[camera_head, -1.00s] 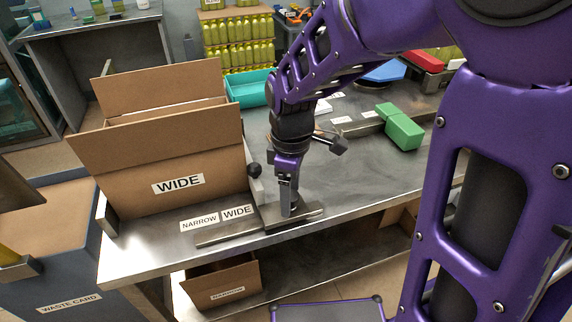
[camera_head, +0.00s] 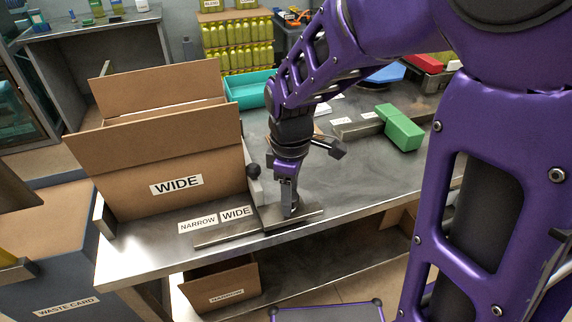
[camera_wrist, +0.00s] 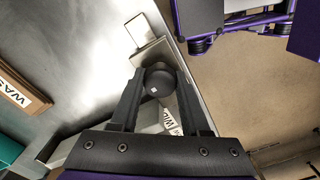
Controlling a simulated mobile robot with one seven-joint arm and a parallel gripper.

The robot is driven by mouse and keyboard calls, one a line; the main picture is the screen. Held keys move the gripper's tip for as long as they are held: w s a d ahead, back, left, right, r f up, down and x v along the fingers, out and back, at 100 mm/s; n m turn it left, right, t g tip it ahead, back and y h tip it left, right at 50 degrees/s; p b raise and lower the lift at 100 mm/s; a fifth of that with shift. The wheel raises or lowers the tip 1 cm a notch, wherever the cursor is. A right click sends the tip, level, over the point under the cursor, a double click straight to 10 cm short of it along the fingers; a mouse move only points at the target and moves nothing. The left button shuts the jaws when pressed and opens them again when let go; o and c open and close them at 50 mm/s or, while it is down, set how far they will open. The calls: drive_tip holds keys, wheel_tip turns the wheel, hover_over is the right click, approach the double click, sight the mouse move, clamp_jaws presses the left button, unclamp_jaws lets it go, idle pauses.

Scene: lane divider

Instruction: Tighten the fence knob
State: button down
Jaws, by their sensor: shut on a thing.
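The fence knob (camera_wrist: 160,80) is a dark round knob with a small white mark, between my two fingers in the wrist view. My gripper (camera_wrist: 160,76) is shut on it. In the head view my gripper (camera_head: 289,212) points down at the metal rail plate (camera_head: 310,217) by the bench's front edge, and its fingers hide the knob. The pale upright fence (camera_head: 254,188) stands just behind and left, with a black ball (camera_head: 254,170) at its top. How tight the knob is cannot be seen.
A large cardboard box labelled WIDE (camera_head: 130,180) stands left of the fence. NARROW and WIDE labels (camera_head: 216,220) lie on the bench by the rail. Green blocks (camera_head: 402,130) and a teal tray (camera_head: 250,90) are farther back.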

drive_tip(key=m+p, duration=0.1)
drive_tip(key=m, duration=0.3)
drive_tip(key=shift+m, duration=0.4)
drive_tip(key=m, duration=0.4)
drive_tip(key=shift+p, duration=0.4)
drive_tip(key=m, duration=0.5)
drive_tip(key=shift+r+p, duration=0.1)
drive_tip(key=shift+p, duration=0.2)
drive_tip(key=m, duration=0.4)
drive_tip(key=shift+w+m, duration=0.1)
drive_tip(key=shift+m, duration=0.2)
drive_tip(key=c, duration=0.6)
unclamp_jaws()
drive_tip(key=shift+c, duration=0.2)
drive_tip(key=shift+o, duration=1.3)
